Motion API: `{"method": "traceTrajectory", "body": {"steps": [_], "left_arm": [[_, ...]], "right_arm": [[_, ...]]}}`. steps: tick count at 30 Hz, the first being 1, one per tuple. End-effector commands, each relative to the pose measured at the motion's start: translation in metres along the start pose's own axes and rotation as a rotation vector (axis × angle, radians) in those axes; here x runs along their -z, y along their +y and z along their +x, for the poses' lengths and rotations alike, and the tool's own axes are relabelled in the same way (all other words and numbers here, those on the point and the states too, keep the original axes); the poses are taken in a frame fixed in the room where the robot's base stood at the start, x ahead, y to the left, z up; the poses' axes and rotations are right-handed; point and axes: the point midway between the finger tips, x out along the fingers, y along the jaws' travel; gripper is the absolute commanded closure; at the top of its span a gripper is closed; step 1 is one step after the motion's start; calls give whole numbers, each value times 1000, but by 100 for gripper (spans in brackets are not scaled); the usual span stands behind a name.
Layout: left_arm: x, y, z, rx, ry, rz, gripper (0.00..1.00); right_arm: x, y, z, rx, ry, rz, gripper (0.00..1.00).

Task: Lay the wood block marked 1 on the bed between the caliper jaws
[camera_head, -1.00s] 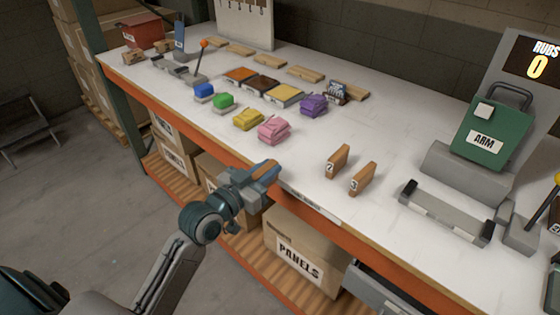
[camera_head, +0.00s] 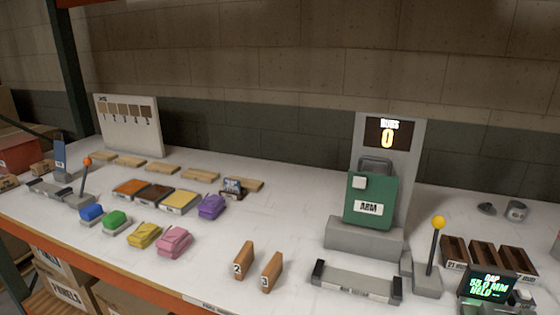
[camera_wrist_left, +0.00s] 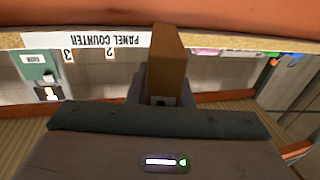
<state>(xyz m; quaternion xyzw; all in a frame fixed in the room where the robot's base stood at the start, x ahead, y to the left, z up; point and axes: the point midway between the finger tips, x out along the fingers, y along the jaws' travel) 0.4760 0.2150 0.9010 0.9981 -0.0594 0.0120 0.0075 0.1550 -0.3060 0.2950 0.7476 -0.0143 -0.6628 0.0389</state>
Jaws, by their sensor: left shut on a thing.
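A brown wood block (camera_wrist_left: 168,58) stands out between the fingers of my left gripper (camera_wrist_left: 161,98) in the left wrist view. The gripper is shut on it. A small label shows near the fingers, but its number is not readable. The gripper is near the orange counter edge, outside the head view. A small display (camera_head: 487,285) at the lower right of the head view reads a gap of about 55 mm, held. My right gripper is not in view.
Wood blocks 2 (camera_head: 243,261) and 3 (camera_head: 271,272) stand near the counter's front edge.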

Motion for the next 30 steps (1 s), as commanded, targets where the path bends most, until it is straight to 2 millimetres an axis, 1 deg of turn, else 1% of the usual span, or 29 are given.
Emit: {"method": "traceTrajectory", "body": {"steps": [1,6,10,13,17,25,30], "left_arm": [[-5,4,-4,26,-6,-6,100],[-17,11,-14,90,-17,6,100],[-20,13,-17,112,-22,13,100],[-19,12,-16,106,-19,16,100],[-10,6,-9,59,-6,16,100],[20,-13,14,-89,4,11,100],[38,-23,24,-155,-8,13,100]], "right_arm": [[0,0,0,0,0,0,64],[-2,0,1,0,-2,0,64],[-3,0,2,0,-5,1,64],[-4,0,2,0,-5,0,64],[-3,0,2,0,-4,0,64],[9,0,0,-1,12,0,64],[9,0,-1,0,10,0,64]]}}
